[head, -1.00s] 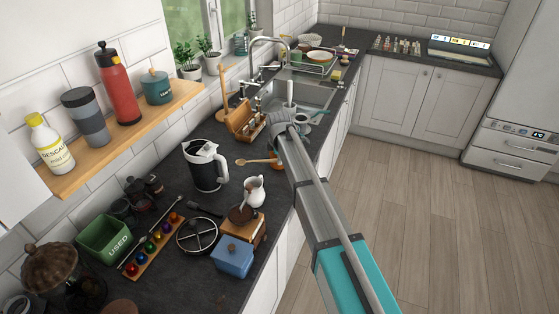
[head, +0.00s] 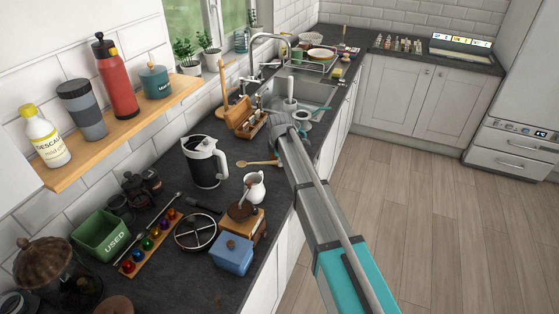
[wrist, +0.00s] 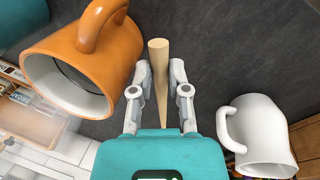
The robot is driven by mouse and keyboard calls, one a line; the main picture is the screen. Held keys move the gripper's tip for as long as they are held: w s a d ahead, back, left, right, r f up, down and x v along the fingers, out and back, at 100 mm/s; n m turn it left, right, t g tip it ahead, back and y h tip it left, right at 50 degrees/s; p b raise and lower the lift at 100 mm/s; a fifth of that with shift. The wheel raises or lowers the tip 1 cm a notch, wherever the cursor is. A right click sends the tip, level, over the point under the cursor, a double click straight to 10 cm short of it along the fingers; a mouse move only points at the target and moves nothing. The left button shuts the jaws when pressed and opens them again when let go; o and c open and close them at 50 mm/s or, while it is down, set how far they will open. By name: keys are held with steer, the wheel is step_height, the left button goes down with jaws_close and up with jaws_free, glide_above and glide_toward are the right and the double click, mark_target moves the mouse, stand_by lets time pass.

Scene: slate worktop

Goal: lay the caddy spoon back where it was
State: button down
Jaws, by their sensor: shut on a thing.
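The caddy spoon is wooden and shows in the head view (head: 258,163), with its bowl to the left and its handle running right toward my arm. In the wrist view, a pale tapered wooden handle (wrist: 158,58) stands between the fingers of my gripper (wrist: 158,85), which is shut on it. The bowl does not show in the wrist view. My arm hides the gripper in the head view. I cannot tell whether the spoon touches the dark worktop.
In the wrist view, an orange mug (wrist: 85,60) is close on the left and a white mug (wrist: 262,135) on the right. A kettle (head: 206,160), a white jug (head: 254,187) and a wooden box (head: 244,118) stand around the spoon. The sink (head: 312,92) lies beyond.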

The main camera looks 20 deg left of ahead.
mark_target(280, 173)
steer(key=shift+s+b+x, duration=0.2)
steer(key=shift+b+x, duration=0.6)
steer(key=shift+x, duration=0.1)
steer(key=shift+s+b+x, duration=0.2)
steer(key=shift+b+x, duration=0.6)
steer(key=shift+x, duration=0.1)
steer(key=shift+w+d+f, duration=0.1)
steer(key=c, duration=0.5)
jaws_free()
steer(key=shift+c, duration=0.2)
steer(key=shift+r, duration=0.2)
